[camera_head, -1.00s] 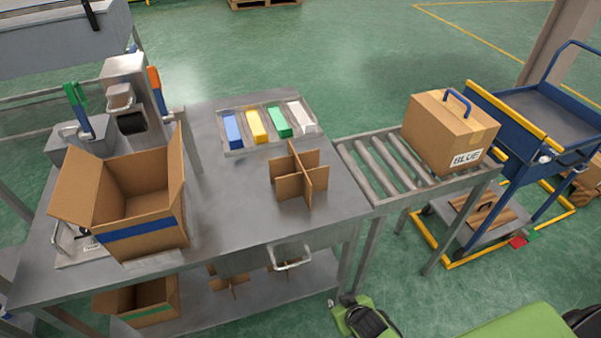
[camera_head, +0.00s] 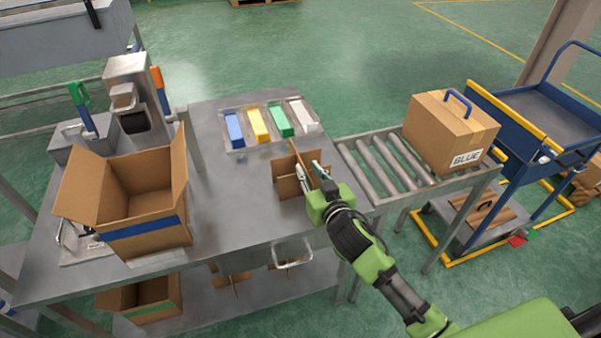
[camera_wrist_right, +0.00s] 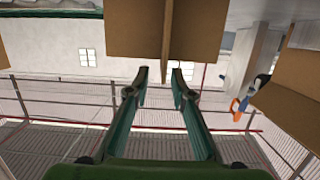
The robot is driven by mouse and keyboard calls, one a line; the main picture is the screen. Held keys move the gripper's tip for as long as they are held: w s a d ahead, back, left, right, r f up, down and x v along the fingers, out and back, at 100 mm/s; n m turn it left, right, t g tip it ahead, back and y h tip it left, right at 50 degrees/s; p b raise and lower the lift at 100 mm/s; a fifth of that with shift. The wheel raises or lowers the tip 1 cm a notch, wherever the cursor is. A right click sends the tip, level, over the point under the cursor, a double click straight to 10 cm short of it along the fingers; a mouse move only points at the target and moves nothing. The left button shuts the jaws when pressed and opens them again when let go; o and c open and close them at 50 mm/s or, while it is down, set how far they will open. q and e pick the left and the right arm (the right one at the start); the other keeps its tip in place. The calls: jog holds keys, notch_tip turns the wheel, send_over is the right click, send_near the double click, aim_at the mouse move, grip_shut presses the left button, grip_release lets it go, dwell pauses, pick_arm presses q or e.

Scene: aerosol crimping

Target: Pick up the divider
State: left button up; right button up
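The cardboard divider (camera_head: 288,187), made of crossed brown panels, stands upright on the metal table. My right gripper (camera_head: 309,174) is at the divider's right side, its fingers around the upper part of one panel. In the right wrist view the two fingers (camera_wrist_right: 161,76) are apart. The divider (camera_wrist_right: 135,30) is just ahead of them, with one panel nearly edge-on in line with the gap. No firm contact is visible. Part of the divider is hidden behind the gripper in the head view. My left gripper is not in view.
An open box with a blue stripe (camera_head: 143,229) stands on the table's left. A tray (camera_head: 238,148) with coloured blocks lies behind the divider. A roller conveyor (camera_head: 378,174) with a closed box labelled BLUE (camera_head: 450,130) is at right. More dividers lie on the lower shelf.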

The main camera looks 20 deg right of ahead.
aim_at(303, 165)
jog(key=shift+w+a+f+p, duration=0.15)
jog(key=shift+w+f, duration=0.2)
jog(key=shift+w, duration=0.8)
jog(key=shift+w+f+p, duration=0.1)
jog(key=shift+w+f, duration=0.2)
jog(key=shift+w, duration=0.8)
jog(key=shift+w+a+f+p, duration=0.15)
jog(key=shift+w+f, duration=0.2)
jog(key=shift+w, duration=0.8)
jog(key=shift+d, duration=0.1)
grip_shut()
